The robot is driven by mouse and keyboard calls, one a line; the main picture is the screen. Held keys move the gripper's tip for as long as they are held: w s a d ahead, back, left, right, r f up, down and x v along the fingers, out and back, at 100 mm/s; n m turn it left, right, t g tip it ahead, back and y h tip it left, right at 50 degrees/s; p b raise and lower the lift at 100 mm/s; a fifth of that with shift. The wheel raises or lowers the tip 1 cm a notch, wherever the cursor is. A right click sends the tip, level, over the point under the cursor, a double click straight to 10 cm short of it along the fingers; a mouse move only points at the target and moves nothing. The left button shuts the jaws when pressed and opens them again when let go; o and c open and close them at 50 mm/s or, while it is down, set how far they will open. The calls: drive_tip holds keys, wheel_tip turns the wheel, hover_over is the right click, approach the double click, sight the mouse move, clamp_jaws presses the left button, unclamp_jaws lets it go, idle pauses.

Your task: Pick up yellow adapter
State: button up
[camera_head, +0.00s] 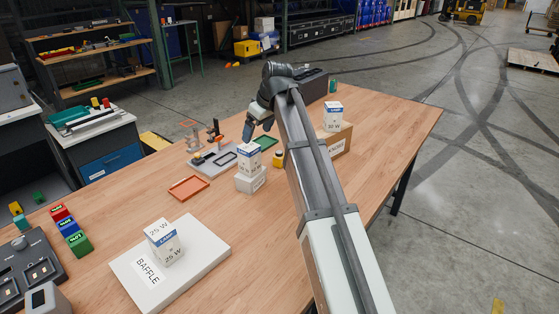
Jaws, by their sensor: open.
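A small yellow piece with a dark top (279,159), which looks like the yellow adapter, stands on the wooden table just left of my arm. My gripper (257,130) hangs from the far end of my arm, above the back part of the table. It is open and appears empty, up and to the left of the yellow piece and apart from it. The fingertips are small and dark here, so their exact height is unclear.
A lamp box on a white block (251,184) stands left of the yellow piece. A cardboard box (338,140) with a lamp box (333,115) stands right of my arm.

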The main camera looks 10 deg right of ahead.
drive_tip(key=n+g+h, duration=0.3)
drive_tip(key=n, duration=0.6)
hover_over(279, 152)
wheel_tip(279, 152, down, 8)
wheel_tip(279, 152, down, 13)
drive_tip(key=shift+r, duration=0.1)
drive_tip(key=shift+c, duration=0.3)
drive_tip(key=c, duration=1)
